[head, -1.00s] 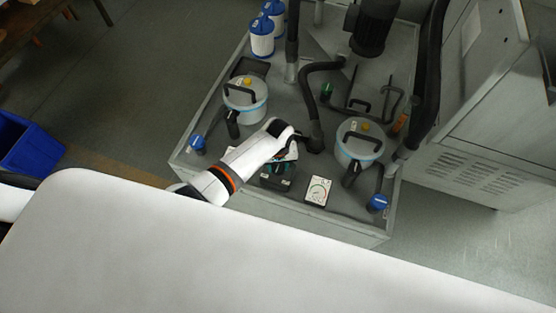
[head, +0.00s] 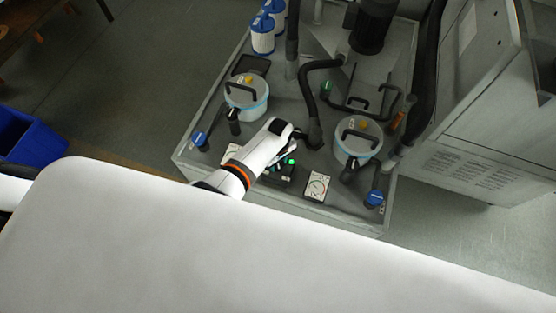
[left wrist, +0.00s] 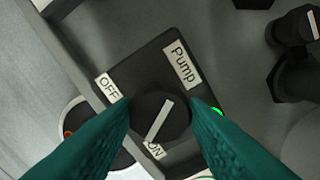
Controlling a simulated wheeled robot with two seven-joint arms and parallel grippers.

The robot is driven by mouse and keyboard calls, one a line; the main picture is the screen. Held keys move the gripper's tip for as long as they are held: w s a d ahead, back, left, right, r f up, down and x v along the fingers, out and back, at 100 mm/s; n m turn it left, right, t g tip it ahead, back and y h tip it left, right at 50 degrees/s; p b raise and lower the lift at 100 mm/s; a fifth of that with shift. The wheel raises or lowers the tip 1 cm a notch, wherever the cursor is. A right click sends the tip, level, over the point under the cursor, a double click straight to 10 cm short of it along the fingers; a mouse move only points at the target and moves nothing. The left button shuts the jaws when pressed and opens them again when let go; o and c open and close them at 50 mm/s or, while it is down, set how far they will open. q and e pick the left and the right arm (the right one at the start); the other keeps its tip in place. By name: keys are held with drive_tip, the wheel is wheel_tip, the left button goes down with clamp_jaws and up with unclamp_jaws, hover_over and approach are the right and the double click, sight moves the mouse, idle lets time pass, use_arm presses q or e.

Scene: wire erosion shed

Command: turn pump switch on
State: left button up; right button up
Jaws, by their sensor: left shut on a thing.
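The pump switch is a black rotary knob (left wrist: 160,118) with a white pointer line on a dark box, seen in the left wrist view. Labels on the box read "Pump" (left wrist: 182,64), "OFF" (left wrist: 107,87) and "ON" (left wrist: 155,152). One end of the pointer line points down to the ON label. My left gripper (left wrist: 160,104) has its teal fingers shut on the knob, one on each side. A green light (left wrist: 217,112) glows beside the right finger. In the head view, the dark switch box (head: 281,176) is partly hidden by my left arm, with green glowing beside it.
A dial gauge (head: 316,187) is right of the switch box. Lidded canisters with hoses stand to the left (head: 247,96) and right (head: 357,141), with blue-handled valves (head: 199,139) (head: 375,198) near the front edge. A blue bin (head: 32,140) is on the floor at left.

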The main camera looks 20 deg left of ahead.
use_arm(q)
drive_tip(key=shift+w, duration=0.1)
drive_tip(key=o, duration=1)
drive_tip(key=shift+c, duration=0.2)
drive_tip(key=shift+r, duration=0.5)
wheel_tip(320, 180, up, 11)
drive_tip(key=shift+p, duration=0.35)
